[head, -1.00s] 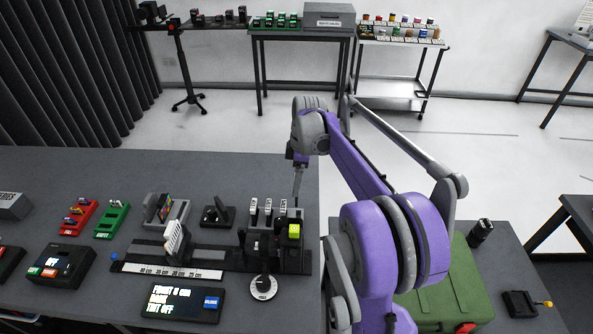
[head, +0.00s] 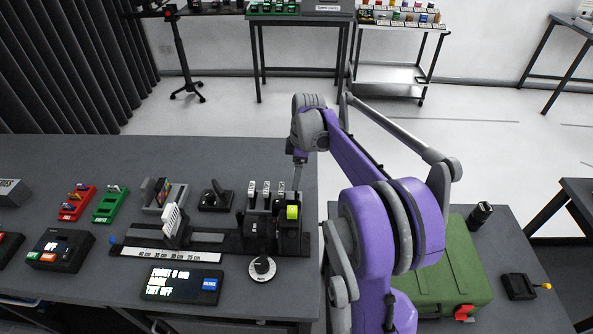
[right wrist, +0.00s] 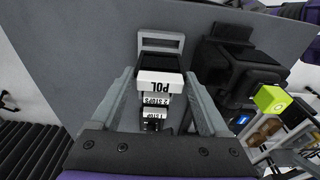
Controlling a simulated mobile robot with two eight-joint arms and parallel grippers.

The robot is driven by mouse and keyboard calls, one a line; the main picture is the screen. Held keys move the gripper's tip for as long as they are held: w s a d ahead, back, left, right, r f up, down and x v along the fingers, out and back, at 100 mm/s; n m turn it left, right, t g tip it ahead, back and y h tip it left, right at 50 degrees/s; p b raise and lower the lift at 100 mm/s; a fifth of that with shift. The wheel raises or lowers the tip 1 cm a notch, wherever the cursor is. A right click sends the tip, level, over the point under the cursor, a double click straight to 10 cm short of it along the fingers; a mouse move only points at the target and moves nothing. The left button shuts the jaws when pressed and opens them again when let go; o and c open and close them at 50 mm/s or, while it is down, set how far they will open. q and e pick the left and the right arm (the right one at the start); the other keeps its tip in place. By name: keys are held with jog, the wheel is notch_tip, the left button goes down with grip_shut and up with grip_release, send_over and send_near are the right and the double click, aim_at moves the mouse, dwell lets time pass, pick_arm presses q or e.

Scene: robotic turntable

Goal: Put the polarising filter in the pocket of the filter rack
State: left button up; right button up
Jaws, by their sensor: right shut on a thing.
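My right gripper (head: 298,184) points down at the right end of the row of white-topped filters on the bench. In the right wrist view its fingers (right wrist: 158,85) are closed on the polarising filter (right wrist: 162,80), a dark piece with a white top marked POL. The filter rack's grey frame (right wrist: 160,38), with a slot in it, shows just beyond the filter. I cannot tell how deep the filter sits or whether it touches the rack. Filters marked 2 STOPS (right wrist: 156,99) and 1 STOP (right wrist: 153,115) stand in line behind it. My left gripper is out of view.
A black device (head: 258,232) and a lime-green block (head: 292,212) stand close in front of the filters. A dial (head: 262,268), a rail with a scale (head: 165,255) and a display (head: 180,286) lie nearer. A green case (head: 450,275) stands right of my arm.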

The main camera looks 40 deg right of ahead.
notch_tip(320, 180, down, 3)
jog(key=shift+s+f+b, duration=0.1)
jog(key=shift+f+b, duration=0.05)
jog(key=shift+b, duration=0.5)
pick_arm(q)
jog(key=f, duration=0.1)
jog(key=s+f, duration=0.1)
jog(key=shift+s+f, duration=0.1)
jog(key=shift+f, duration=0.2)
pick_arm(e)
jog(key=shift+f, duration=0.15)
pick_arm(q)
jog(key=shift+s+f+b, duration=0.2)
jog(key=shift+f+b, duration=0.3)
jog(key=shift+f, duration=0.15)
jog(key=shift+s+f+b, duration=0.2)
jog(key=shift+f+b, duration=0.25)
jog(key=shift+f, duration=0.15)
pick_arm(e)
jog(key=shift+f, duration=1.7)
jog(key=o, duration=1.2)
jog(key=shift+r, duration=0.15)
